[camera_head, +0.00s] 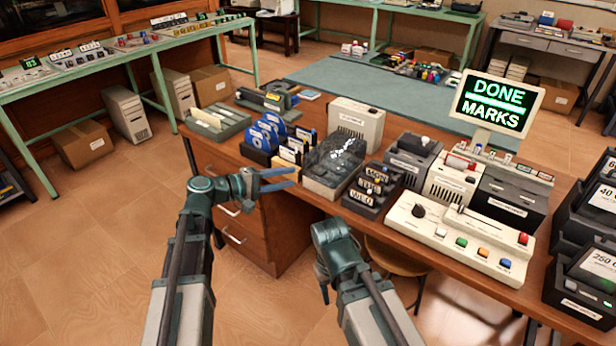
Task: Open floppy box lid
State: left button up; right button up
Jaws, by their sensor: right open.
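The floppy box (333,168) stands on the wooden desk, a grey box with a smoky see-through lid that looks closed. Its contents are hard to make out. My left gripper (297,178) is at the desk's front edge, left of the floppy box and apart from it. Its two fingers point right with a gap between them, and it is empty. My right gripper (324,294) hangs low in front of the desk, below the floppy box, with its fingers pointing down. It is largely hidden by its own wrist and holds nothing that I can see.
Blue disks in a holder (262,135) stand left of the box, and a black rack of labelled cartridges (374,188) stands close on its right. A beige drive (357,122) is behind it. A control panel (460,240) and a "DONE MARKS" screen (497,104) are further right.

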aim_at(313, 173)
pick_arm(q)
jog(key=b+x, duration=0.1)
jog(key=x, duration=0.6)
jog(key=shift+w+d, duration=0.2)
jog(key=shift+d, duration=0.05)
grip_shut()
dwell(1.1)
